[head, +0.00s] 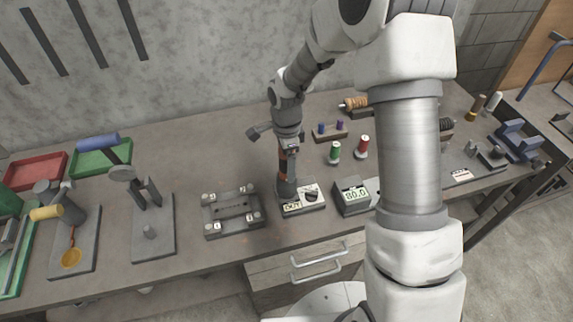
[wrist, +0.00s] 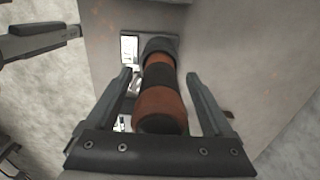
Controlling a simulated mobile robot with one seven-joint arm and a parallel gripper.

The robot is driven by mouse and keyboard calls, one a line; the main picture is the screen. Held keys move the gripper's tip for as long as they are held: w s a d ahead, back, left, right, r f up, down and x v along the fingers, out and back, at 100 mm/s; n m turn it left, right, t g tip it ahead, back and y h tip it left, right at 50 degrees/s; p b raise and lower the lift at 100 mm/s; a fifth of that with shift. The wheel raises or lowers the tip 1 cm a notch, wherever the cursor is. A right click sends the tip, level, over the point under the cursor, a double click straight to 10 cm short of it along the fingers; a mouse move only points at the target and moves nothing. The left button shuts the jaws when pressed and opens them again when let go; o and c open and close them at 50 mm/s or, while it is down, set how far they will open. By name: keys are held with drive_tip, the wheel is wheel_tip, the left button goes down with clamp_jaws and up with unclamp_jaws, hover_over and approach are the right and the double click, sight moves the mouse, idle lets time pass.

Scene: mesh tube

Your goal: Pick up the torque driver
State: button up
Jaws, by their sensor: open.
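The torque driver (head: 283,164) has orange and black bands and stands upright on the bench, its lower end at a dark grey holder (head: 286,189). In the wrist view the driver (wrist: 160,97) lies between the two fingers of my gripper (wrist: 159,78), its rounded orange end toward the camera. The fingers are open, one on each side, with a visible gap to the driver. In the head view my gripper (head: 288,146) is directly above and around the driver's top; its fingertips are hard to make out there.
A small unit with a dial (head: 311,195) is right beside the driver's holder, and a display box (head: 352,196) stands further right. A grey fixture frame (head: 232,211) lies to the left. Green (head: 335,152) and red (head: 362,146) spools stand behind to the right.

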drive_tip(key=shift+f, duration=0.75)
clamp_jaws()
